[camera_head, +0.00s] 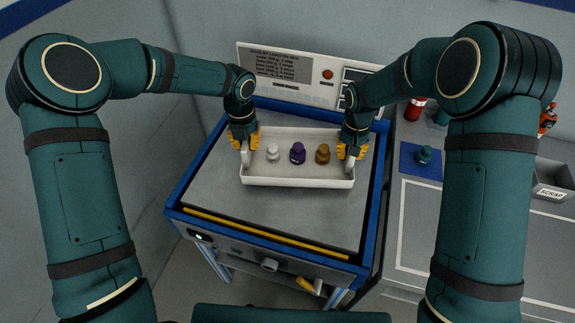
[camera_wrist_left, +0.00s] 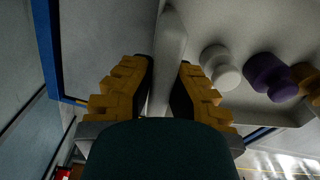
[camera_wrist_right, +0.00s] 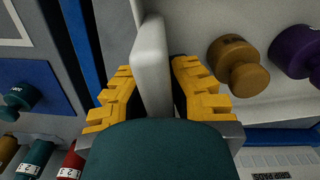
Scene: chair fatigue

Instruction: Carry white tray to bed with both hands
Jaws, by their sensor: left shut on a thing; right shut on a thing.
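The white tray (camera_head: 297,183) is over the grey top of a blue-framed bench (camera_head: 270,215); I cannot tell whether it touches the surface. It holds a white piece (camera_head: 273,152), a purple piece (camera_head: 297,152) and a brown piece (camera_head: 322,153), all upright in a row. My left gripper (camera_head: 245,155) is shut on the tray's left wall, which shows between its yellow fingers in the left wrist view (camera_wrist_left: 167,60). My right gripper (camera_head: 351,158) is shut on the right wall, seen between its fingers in the right wrist view (camera_wrist_right: 152,65).
A panel with printed text and a red button (camera_head: 328,75) stands behind the bench. To the right, a grey table carries a teal piece (camera_head: 425,155) on a blue mat (camera_head: 408,166), a red piece (camera_head: 415,109) and a scrap bin (camera_head: 553,190). The bench's front area is bare.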

